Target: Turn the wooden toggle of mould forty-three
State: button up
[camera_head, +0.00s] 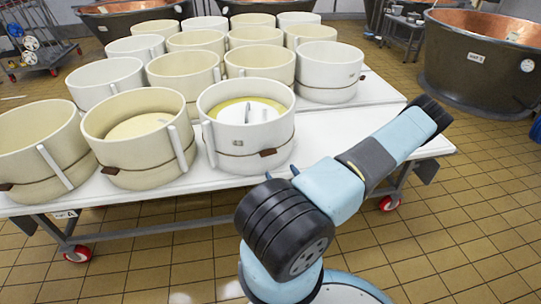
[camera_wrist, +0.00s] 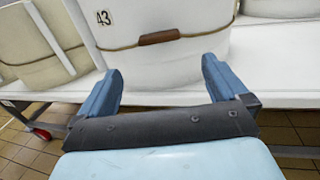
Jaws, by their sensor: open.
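Mould forty-three (camera_head: 222,132) is a white round mould at the table's front right, with "43" legible on its wall (camera_wrist: 190,70) in the wrist view. A cord runs round it. Its wooden toggle (camera_head: 268,153) is a small brown bar on the cord. In the wrist view the toggle (camera_wrist: 159,38) lies nearly level, slightly tilted, ahead of and above the space between my fingertips. My gripper (camera_wrist: 161,68) is open and empty, its two blue fingers spread wider than the toggle. In the head view my gripper (camera_head: 282,173) is just in front of the mould, its fingers partly hidden by my wrist.
Several similar moulds stand close together on the white table (camera_head: 345,150), one cream mould (camera_head: 135,170) directly left of mould forty-three. The table top to its right is bare. Copper vats (camera_head: 480,70) stand behind. The tiled floor in front is clear.

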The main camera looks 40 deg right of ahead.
aim_at(270, 155)
jog(key=x, duration=1.2)
jog(key=shift+w, duration=0.1)
